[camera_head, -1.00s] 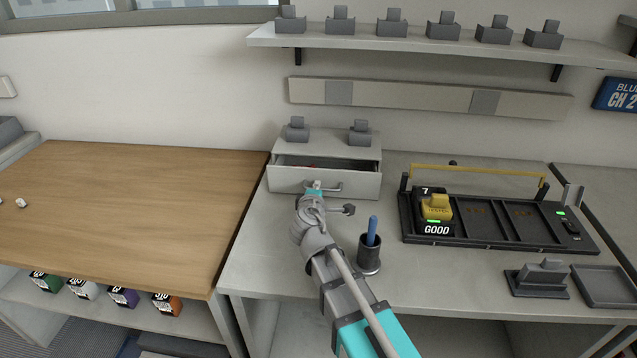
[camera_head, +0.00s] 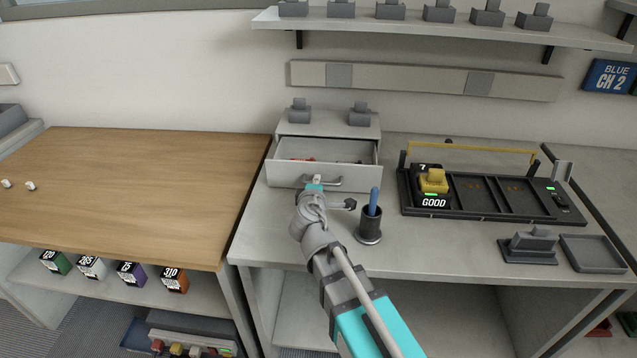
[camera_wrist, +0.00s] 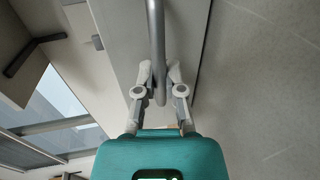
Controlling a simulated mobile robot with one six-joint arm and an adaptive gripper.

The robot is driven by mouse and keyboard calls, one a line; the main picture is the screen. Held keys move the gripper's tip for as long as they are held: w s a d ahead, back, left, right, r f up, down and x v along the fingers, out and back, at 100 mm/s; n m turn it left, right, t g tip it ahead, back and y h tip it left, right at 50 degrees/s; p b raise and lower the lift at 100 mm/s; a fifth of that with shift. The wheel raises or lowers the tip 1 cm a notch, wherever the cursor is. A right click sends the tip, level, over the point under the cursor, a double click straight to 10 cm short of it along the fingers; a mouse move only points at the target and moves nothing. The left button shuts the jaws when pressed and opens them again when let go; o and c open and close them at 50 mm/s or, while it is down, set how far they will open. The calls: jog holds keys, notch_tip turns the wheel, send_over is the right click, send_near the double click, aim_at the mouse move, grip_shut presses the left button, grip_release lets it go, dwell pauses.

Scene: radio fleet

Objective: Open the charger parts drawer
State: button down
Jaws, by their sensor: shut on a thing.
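The charger parts drawer (camera_head: 340,177) is a light grey drawer in a small cabinet (camera_head: 327,124) on the grey workbench. It is pulled partly out, and small red and dark items show inside. My gripper (camera_head: 317,181) is at its metal bar handle (camera_head: 350,181). In the wrist view my gripper (camera_wrist: 160,85) has its fingers closed around the handle (camera_wrist: 156,35), in front of the drawer face (camera_wrist: 118,40). Part of the handle is hidden by my gripper in the head view.
A dark cup (camera_head: 369,225) with a blue tool (camera_head: 374,200) stands close right of my arm. A charger rack (camera_head: 485,199) with a yellow radio (camera_head: 433,181) and an empty grey tray (camera_head: 594,254) are further right. The wooden tabletop (camera_head: 140,190) at left is mostly clear.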

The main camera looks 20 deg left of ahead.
jog(key=c, duration=0.7)
grip_release()
jog(key=shift+s, duration=0.1)
